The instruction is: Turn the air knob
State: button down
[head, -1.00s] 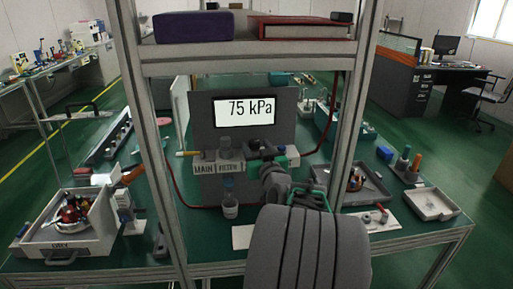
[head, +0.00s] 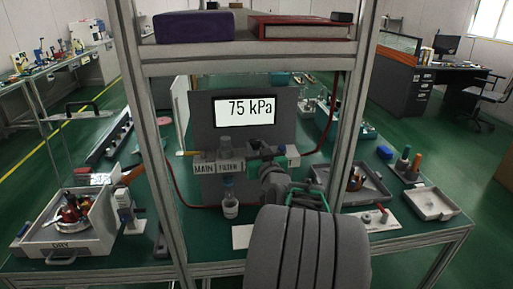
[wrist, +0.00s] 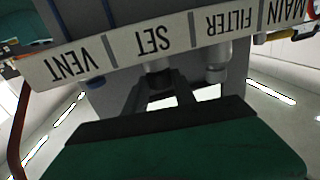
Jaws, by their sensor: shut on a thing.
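The air panel is a grey upright plate (head: 205,122) with a display (head: 244,110) reading 75 kPa. A label strip below it reads MAIN and FILTER in the head view; the wrist view shows the strip (wrist: 120,60) upside down with VENT, SET, FILTER and MAIN. The air knob (wrist: 158,82) is at the SET label, and only its lower part shows. My gripper (wrist: 172,92) is shut on the knob, a finger on each side. In the head view my gripper (head: 262,156) and wrist hide the knob and the right part of the strip.
Frame posts (head: 163,150) stand left and right of the panel, and a shelf (head: 250,58) crosses above it. A clear filter bowl (head: 230,205) hangs left of my gripper. A red hose (head: 178,190) loops at the left. A DRY tray (head: 62,247) sits at front left.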

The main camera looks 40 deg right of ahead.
jog(key=shift+a+r+h+p, duration=0.1)
jog(key=shift+r+h+p, duration=0.05)
jog(key=shift+h+p, duration=0.2)
jog(key=shift+w+a+m+g+h+p, duration=0.2)
jog(key=shift+m+g+h+p, duration=0.25)
jog(key=shift+m+g+h, duration=0.2)
jog(key=shift+w+a+f+m+g+h+b, duration=0.1)
jog(key=shift+f+m+g+h+b, duration=0.05)
jog(key=shift+m+g+h, duration=0.2)
jog(key=shift+w+a+f+m+g+h+b, duration=0.1)
jog(key=shift+m+h+b, duration=0.1)
jog(key=shift+h, duration=0.25)
jog(key=shift+f+m+g+h+b, duration=0.2)
jog(key=shift+m+g+h+b, duration=0.15)
jog(key=shift+b, duration=0.2)
jog(key=m+g+h+b, duration=0.1)
jog(key=b, duration=0.2)
jog(key=m+g+h+b, duration=0.2)
jog(key=b, duration=0.2)
jog(key=shift+w+a+f, duration=0.1)
jog(key=shift+w+f, duration=0.05)
jog(key=shift+f, duration=0.2)
jog(key=m+g+h+b, duration=0.1)
jog(key=g+b, duration=0.1)
jog(key=r+m+g+h+b, duration=0.1)
jog(key=g, duration=0.1)
jog(key=shift+w+m+b, duration=0.15)
jog(key=shift+m+b, duration=0.2)
jog(key=shift+r+g, duration=0.1)
jog(key=shift+g, duration=0.15)
